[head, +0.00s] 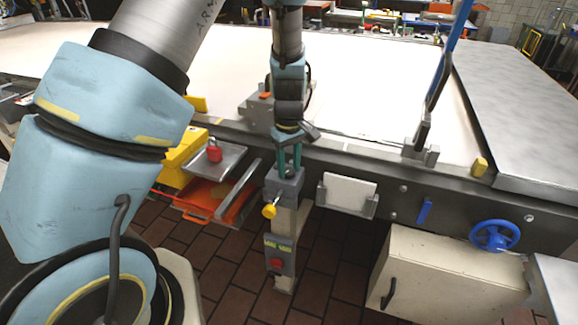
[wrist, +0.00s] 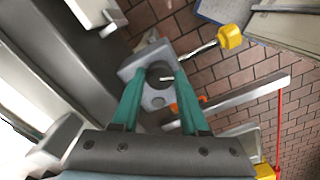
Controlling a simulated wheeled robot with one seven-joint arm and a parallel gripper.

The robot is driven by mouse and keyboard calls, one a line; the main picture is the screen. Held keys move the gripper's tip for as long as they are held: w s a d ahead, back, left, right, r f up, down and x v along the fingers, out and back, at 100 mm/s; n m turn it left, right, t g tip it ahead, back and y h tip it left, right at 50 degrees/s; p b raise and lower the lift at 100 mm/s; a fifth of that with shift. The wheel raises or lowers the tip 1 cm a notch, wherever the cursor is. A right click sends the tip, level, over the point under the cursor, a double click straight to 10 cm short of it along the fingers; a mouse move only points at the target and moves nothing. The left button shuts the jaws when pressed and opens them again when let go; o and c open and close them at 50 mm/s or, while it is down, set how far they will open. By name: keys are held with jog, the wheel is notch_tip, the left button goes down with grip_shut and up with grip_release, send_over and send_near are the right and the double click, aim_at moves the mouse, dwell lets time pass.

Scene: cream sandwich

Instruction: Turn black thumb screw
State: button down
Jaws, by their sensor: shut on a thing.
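The black thumb screw (wrist: 159,74) is a round dark knob on top of a grey block (wrist: 155,98), with a pale mark across it. My gripper (wrist: 160,80) has its two green fingers on either side of the knob, shut on it. In the head view my gripper (head: 289,162) points down at the top of the grey block (head: 284,188), which sits on a post at the table's front edge. The knob itself is hidden between the fingers there.
A yellow-knobbed lever (head: 269,211) sticks out of the block. Below it is a box with a red button (head: 276,263). A tray with a red padlock (head: 214,151) lies left. A white plate in a holder (head: 349,192) and a blue handwheel (head: 494,236) are right.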

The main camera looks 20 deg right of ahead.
aim_at(288, 170)
jog(key=shift+c, duration=2.1)
grip_release()
jog(key=shift+r, duration=0.1)
notch_tip(288, 170, up, 11)
jog(key=b, duration=0.2)
jog(key=shift+f, duration=0.2)
jog(key=shift+a, duration=0.1)
jog(key=s+a+m, duration=0.2)
jog(key=a, duration=1.3)
jog(key=s+a+r+m+t, duration=0.1)
jog(key=s+a, duration=0.1)
jog(key=a, duration=1.3)
jog(key=shift+a+r+m+t, duration=0.2)
jog(key=shift+m+t, duration=0.1)
jog(key=shift+m, duration=0.1)
